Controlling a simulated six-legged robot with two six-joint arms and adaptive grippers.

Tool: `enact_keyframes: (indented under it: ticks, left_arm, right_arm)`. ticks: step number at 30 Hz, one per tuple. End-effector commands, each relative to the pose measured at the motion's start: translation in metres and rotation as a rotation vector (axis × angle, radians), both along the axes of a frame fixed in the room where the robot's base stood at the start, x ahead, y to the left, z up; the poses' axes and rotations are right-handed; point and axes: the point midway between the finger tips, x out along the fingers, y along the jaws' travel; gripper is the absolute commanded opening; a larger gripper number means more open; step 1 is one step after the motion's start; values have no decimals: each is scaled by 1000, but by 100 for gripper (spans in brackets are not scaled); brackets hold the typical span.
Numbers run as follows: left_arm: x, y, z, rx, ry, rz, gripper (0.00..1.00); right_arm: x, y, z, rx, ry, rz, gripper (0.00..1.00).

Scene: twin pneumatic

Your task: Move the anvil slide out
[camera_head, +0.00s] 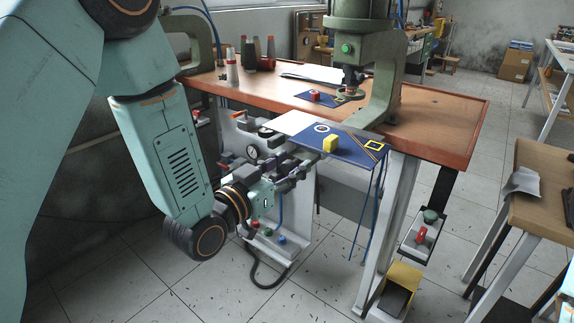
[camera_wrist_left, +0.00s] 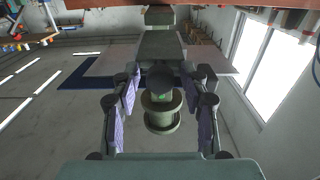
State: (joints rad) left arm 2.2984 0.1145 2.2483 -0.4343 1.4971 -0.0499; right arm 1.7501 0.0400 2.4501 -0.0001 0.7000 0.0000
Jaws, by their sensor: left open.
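In the head view the green press (camera_head: 375,65) stands on the wooden bench, with a small round greenish part (camera_head: 350,92) under its ram. I cannot tell which part is the anvil slide. My left gripper (camera_head: 305,165) is by the bench's front edge, close to the near blue-and-white panel (camera_head: 345,150) with a yellow block (camera_head: 330,144). In the left wrist view its purple-padded fingers (camera_wrist_left: 160,88) are spread. A dark round knob-like part (camera_wrist_left: 161,80) and a grey-green round flanged part (camera_wrist_left: 162,115) show between them; contact is unclear. My right gripper is not in view.
The bench top (camera_head: 430,110) holds several cones (camera_head: 250,55) and a far blue mat (camera_head: 318,99) with a red block (camera_head: 315,96). A second green frame (camera_head: 195,35) is partly hidden by my arm. A yellow pedal (camera_head: 403,278) stands on the floor.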

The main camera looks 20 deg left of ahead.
Motion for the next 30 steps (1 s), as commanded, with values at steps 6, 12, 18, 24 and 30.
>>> enact_keyframes:
  ticks: [6, 12, 18, 24, 30]
  left_arm:
    - [-1, 1, 0, -1, 0, 0, 48]
    - [-9, 5, -1, -1, 3, 3, 48]
    - [-35, 15, -1, -4, 6, 6, 48]
    - [-56, 22, -1, -4, 5, 5, 48]
    - [-67, 25, -1, -1, 4, 2, 48]
  right_arm:
    - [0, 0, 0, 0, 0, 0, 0]
    - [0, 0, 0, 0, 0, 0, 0]
    - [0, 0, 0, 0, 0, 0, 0]
    - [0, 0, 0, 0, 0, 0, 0]
    - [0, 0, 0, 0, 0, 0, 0]
